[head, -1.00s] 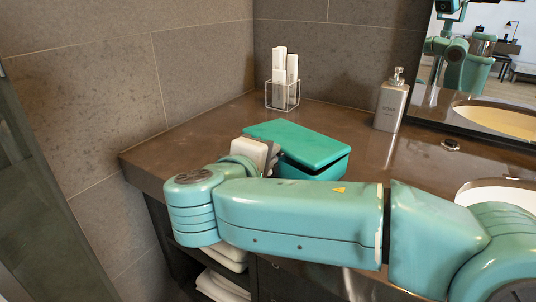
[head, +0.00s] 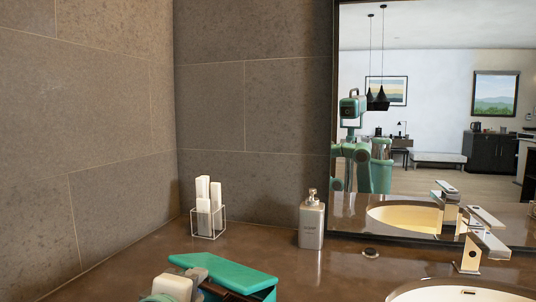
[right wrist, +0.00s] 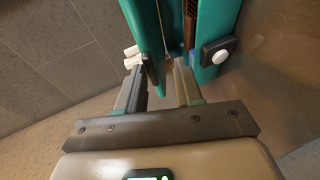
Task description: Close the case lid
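The teal case (head: 240,272) is at the bottom of the head view, on the brown counter, its lower part cut off. Its lid (head: 225,267) stands partly open, with a dark gap under the front edge. In the right wrist view the lid (right wrist: 146,28) and the case body (right wrist: 222,28) are apart, with a brown interior between them. My right gripper (head: 207,279) is at the case's front left. My left gripper is out of view.
A clear holder with white rolls (head: 204,212) stands behind the case. A metal soap dispenser (head: 312,222) stands to the right, near the mirror (head: 420,110). A faucet (head: 474,250) and sink (head: 455,293) lie farther right. A tiled wall (head: 90,140) bounds the left.

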